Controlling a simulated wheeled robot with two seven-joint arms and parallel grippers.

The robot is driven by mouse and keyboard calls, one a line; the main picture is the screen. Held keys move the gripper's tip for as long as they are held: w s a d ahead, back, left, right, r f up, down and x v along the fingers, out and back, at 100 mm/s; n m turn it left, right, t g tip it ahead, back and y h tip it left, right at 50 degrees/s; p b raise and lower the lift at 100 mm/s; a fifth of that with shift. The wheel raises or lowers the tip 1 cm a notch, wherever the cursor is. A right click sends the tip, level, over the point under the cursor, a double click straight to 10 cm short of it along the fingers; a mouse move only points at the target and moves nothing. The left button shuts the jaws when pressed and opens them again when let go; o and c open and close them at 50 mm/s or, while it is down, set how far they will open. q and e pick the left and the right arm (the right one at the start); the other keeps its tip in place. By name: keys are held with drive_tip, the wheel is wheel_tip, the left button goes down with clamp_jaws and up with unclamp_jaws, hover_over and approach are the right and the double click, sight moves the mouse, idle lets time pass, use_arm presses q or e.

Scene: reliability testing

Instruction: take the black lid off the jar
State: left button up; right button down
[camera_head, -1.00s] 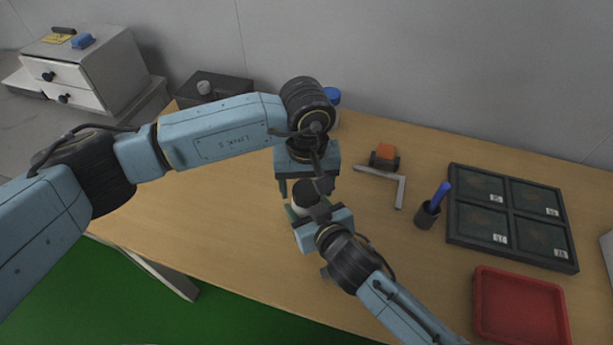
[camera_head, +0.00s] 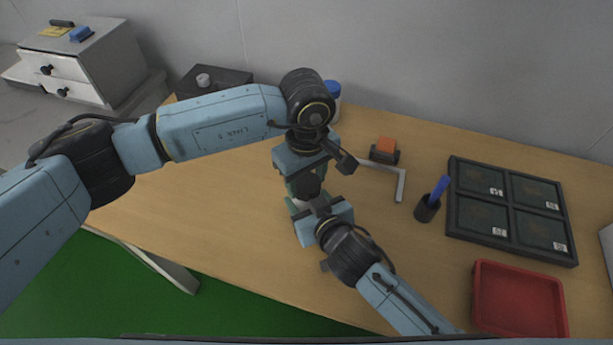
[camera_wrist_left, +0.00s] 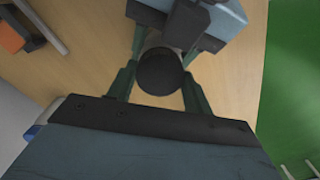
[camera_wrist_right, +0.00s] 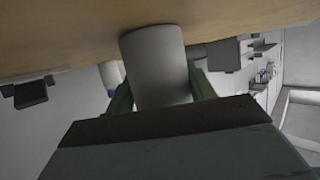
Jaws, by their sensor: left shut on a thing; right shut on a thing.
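The black lid (camera_wrist_left: 160,72) shows as a dark round disc between the green fingers of my left gripper (camera_wrist_left: 160,80). In the head view, my left gripper (camera_head: 307,188) comes down from above and is shut on the dark lid (camera_head: 309,184). The jar (camera_wrist_right: 157,65) is a plain pale grey cylinder near the table. My right gripper (camera_wrist_right: 160,88) is shut on it from the side. In the head view, my right gripper (camera_head: 303,206) sits just below the left one and hides most of the jar. I cannot tell whether lid and jar still touch.
A grey L-shaped bracket (camera_head: 400,185), an orange-and-black object (camera_head: 384,150) and a dark cup with a blue item (camera_head: 428,209) stand to the right. Beyond are a black compartment tray (camera_head: 512,245) and a red tray (camera_head: 520,300). A blue-capped container (camera_head: 332,90) stands behind.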

use_arm(q)
drive_tip(key=n, duration=0.3)
drive_tip(key=shift+n, duration=0.4)
drive_tip(key=n, duration=0.3)
drive_tip(key=shift+n, duration=0.4)
drive_tip(key=o, duration=1.1)
drive_tip(key=shift+r, duration=0.1)
